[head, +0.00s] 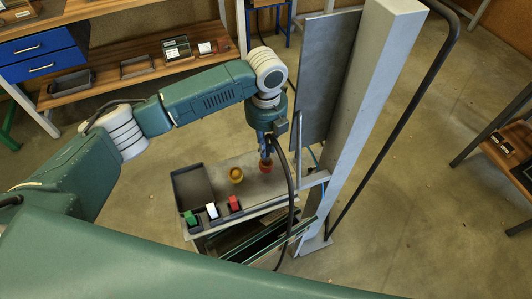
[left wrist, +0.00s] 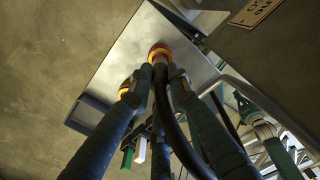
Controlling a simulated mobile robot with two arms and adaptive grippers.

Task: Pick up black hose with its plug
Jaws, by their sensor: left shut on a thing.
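My left gripper (head: 266,150) points down over the small metal table, beside the grey post. It is shut on the black hose's plug. The black hose (head: 291,190) hangs from the gripper past the table's right end towards the floor. A red-orange round piece (head: 266,166) is directly under the fingertips. In the left wrist view it shows as an orange ring (left wrist: 159,52) beyond the fingers (left wrist: 157,82), with the black hose (left wrist: 178,125) running back between them. I cannot tell whether the ring is part of the plug or a socket. My right gripper is not in view.
The grey post (head: 355,100) and dark panel (head: 325,75) stand close to my left gripper.

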